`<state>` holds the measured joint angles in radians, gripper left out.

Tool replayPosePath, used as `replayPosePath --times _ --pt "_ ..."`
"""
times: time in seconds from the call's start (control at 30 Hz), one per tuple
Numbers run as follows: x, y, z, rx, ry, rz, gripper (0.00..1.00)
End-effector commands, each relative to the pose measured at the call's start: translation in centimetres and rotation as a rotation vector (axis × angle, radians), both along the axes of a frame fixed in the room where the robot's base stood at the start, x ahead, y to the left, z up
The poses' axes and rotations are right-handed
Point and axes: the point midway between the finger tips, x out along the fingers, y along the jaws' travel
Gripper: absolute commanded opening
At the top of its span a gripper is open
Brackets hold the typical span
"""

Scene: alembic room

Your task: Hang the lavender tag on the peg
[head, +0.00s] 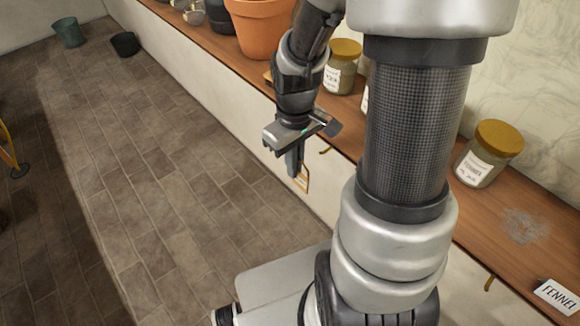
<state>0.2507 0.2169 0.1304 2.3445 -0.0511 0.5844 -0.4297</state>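My gripper (292,170) points down in front of the shelf's front edge, seen side-on. A small tag (303,182) with a yellowish edge and a pale face shows right at its fingertips, partly hidden by them. Its writing is too small to read, so I cannot tell if it is the lavender one. I cannot tell whether the fingers grip it or are only in front of it. A small brass peg (325,150) sticks out of the shelf's front just right of the gripper. Another brass peg (489,282) is farther right along the same edge.
The wooden shelf (365,138) carries a terracotta pot (262,28), a yellow-lidded jar (341,68), a fennel jar (488,153) and a FENNEL card (558,295). My arm hides part of the shelf. The tiled floor (150,180) at left is mostly clear.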

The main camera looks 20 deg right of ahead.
Motion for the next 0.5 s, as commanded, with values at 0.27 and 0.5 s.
replayPosePath --times 0.27,0.5 --pt "0.6 -1.6 -0.2 -0.001 -0.001 -0.002 0.0" --pt "1.1 -3.0 -0.3 -0.001 -0.001 -0.002 0.0"
